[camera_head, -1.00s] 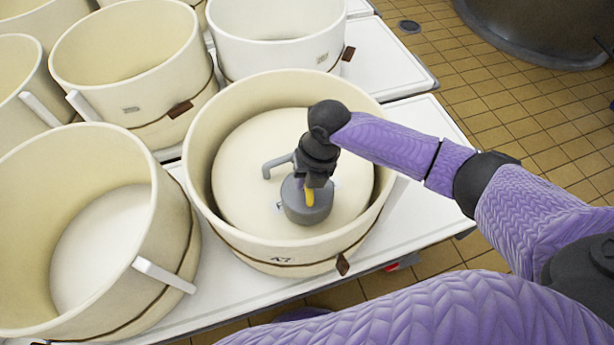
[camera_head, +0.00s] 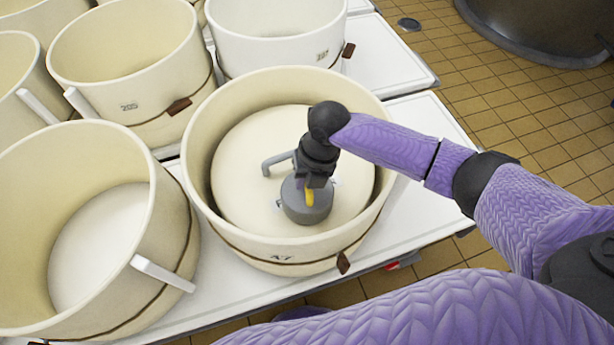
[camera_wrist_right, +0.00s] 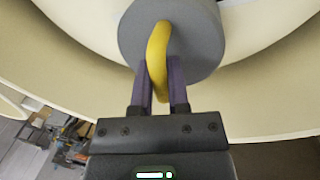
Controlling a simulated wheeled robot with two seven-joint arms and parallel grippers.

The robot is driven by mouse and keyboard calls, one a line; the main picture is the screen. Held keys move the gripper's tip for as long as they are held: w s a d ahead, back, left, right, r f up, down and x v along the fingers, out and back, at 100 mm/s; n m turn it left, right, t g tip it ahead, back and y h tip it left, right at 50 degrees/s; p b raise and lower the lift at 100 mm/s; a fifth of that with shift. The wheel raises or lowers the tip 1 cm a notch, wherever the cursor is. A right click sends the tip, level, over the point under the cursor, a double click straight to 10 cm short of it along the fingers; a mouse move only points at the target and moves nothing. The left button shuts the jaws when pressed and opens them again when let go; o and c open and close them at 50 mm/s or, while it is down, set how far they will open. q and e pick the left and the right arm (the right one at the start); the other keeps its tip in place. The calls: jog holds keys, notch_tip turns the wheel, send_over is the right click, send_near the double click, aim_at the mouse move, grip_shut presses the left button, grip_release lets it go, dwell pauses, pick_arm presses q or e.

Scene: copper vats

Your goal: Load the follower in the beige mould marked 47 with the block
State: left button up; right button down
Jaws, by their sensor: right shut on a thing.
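The beige mould marked 47 (camera_head: 283,255) stands at the middle of the head view. Its cream round follower (camera_head: 240,150) lies inside it, below the rim. The grey round block (camera_head: 304,211) with a yellow handle is on the follower, right of and nearer than its middle. My right gripper (camera_head: 310,190) is over the block; in the right wrist view the right gripper (camera_wrist_right: 162,92) is shut on the yellow handle (camera_wrist_right: 157,60), with the grey block (camera_wrist_right: 190,35) beyond. I cannot tell whether the block's underside touches the follower. My left gripper is not in view.
A grey hooked handle (camera_head: 278,162) rises from the follower beside the block. An open beige mould (camera_head: 150,290) stands close at the left, with others behind. A white mould (camera_head: 280,40) stands at the back. White table surface (camera_head: 430,190) is free at the right.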

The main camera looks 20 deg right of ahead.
dwell(0.3)
jog(key=c, duration=0.6)
grip_release()
jog(key=shift+o, duration=0.3)
jog(key=shift+f, duration=0.1)
notch_tip(320, 180, up, 7)
jog(key=p, duration=0.6)
jog(key=shift+r, duration=0.2)
jog(key=shift+f, duration=0.1)
